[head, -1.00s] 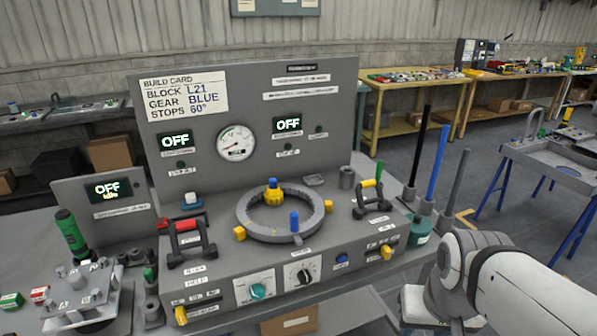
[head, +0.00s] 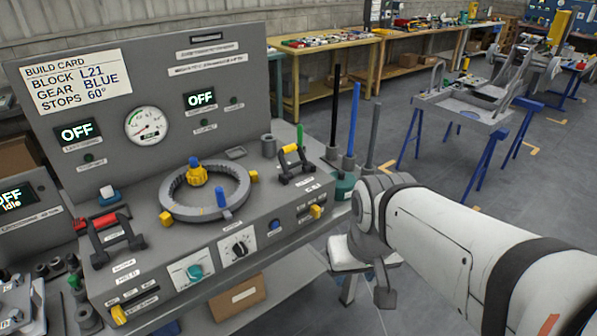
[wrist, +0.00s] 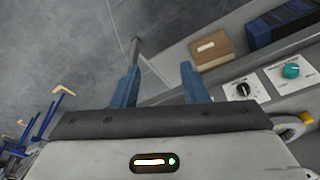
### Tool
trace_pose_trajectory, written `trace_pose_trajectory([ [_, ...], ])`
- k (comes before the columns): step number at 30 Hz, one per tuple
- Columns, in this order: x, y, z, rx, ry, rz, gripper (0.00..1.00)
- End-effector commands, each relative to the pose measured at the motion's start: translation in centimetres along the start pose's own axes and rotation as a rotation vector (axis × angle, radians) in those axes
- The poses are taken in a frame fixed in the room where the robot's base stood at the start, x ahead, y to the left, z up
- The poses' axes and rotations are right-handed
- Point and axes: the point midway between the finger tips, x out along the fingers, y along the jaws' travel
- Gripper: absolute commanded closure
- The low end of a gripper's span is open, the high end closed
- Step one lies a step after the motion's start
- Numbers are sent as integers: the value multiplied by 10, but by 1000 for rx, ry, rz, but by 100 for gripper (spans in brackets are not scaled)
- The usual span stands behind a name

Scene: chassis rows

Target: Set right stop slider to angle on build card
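The build card (head: 75,80) on the console's upright panel reads BLOCK L21, GEAR BLUE, STOPS 60°. The right stop slider, a yellow knob (head: 317,211), sits at the right end of the console's sloped front. A similar yellow knob (head: 118,314) is at the left end. In the wrist view, my gripper (wrist: 160,80) has its two blue fingers apart with nothing between them. It is away from the slider, over the floor and bench edge. The right slider does not show clearly in the wrist view.
A grey ring (head: 205,205) with yellow and blue pegs lies on the console. Handles (head: 295,166) and tall rods (head: 353,120) stand on the right side. A teal dial (wrist: 290,71) and a black dial (wrist: 243,90) are on the front.

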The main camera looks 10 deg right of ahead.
Motion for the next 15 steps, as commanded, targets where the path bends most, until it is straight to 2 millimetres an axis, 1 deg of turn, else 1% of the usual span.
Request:
trace_pose_trajectory([
  [5,2,1,-1,1,4,3,60],
  [8,14,8,-12,8,43,25,60],
  [11,36,25,-38,17,139,74,60],
  [14,64,46,-74,13,280,131,60],
  [15,74,54,-90,6,342,150,60],
])
